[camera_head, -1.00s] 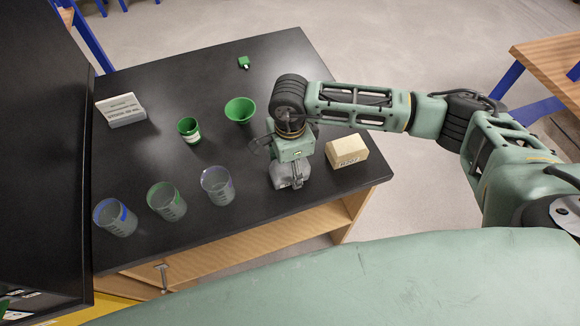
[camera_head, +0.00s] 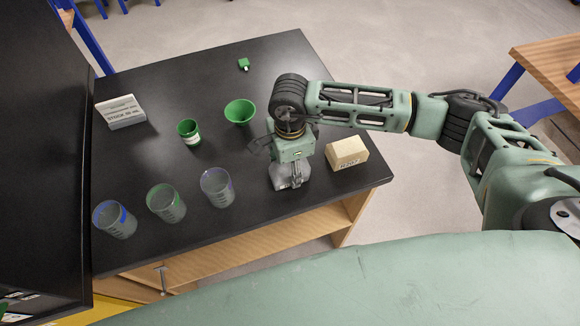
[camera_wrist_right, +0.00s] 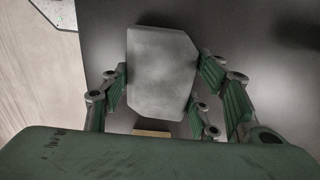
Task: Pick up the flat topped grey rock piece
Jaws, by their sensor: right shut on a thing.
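The flat topped grey rock piece (camera_wrist_right: 160,72) lies between the fingers of my right gripper (camera_wrist_right: 163,85) in the right wrist view. Fingers press on both of its sides, so the gripper is shut on it. In the head view the right gripper (camera_head: 290,178) points down near the table's front right, with a bit of the grey rock (camera_head: 277,180) showing beside the fingers. The gripper hides most of the rock there, and I cannot tell whether it touches the table. My left gripper is not in view.
A tan block (camera_head: 347,152) stands close to the right of the gripper on the black table (camera_head: 160,88). Three clear beakers (camera_head: 166,204) stand to the left. A green funnel (camera_head: 240,111), a green cup (camera_head: 189,131), a small green item (camera_head: 244,64) and a pale labelled box (camera_head: 120,112) stand farther back.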

